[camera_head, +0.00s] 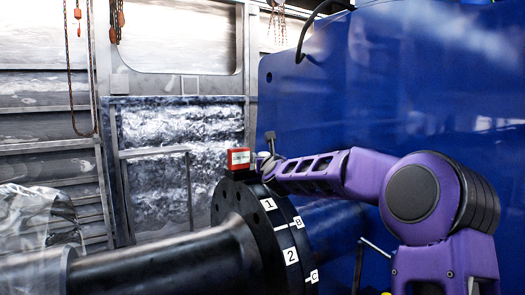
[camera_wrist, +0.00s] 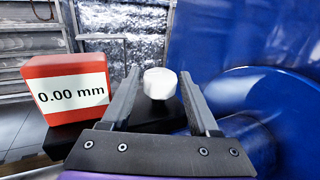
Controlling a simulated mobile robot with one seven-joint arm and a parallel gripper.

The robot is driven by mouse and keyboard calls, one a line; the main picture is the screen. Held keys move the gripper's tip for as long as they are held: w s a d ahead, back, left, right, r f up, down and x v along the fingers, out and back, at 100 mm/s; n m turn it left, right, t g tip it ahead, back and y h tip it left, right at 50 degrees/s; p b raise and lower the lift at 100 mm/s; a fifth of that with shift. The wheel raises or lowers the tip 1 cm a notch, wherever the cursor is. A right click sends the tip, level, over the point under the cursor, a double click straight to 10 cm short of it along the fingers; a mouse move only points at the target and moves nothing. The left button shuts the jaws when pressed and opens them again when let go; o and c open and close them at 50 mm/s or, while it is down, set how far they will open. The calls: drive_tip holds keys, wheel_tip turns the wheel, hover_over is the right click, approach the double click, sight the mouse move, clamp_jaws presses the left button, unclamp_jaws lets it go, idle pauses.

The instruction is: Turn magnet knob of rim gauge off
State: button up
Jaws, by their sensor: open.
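The rim gauge shows in the wrist view as a red box (camera_wrist: 48,82) with a white display reading 0.00 mm. A white round knob (camera_wrist: 159,83) stands on a dark block (camera_wrist: 152,116) to the right of the red box. My gripper (camera_wrist: 163,84) is open, with one finger on each side of the knob and visible gaps to both; I cannot tell how far the fingertips reach past it. In the head view the red gauge (camera_head: 239,158) sits on top of the black flange (camera_head: 262,235), and my gripper (camera_head: 264,163) is right beside it. The knob is not clearly visible there.
The flange carries labels 1, 2, B and C and joins a dark shaft (camera_head: 150,256) running left. A large blue housing (camera_head: 400,75) stands behind and right of my arm. Chains (camera_head: 78,60) hang at the left, and a plastic-wrapped object (camera_head: 38,215) sits at the lower left.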

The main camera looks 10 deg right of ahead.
sight(262, 154)
drive_tip(key=shift+w+p, duration=0.55)
drive_tip(key=shift+w, duration=1.55)
clamp_jaws()
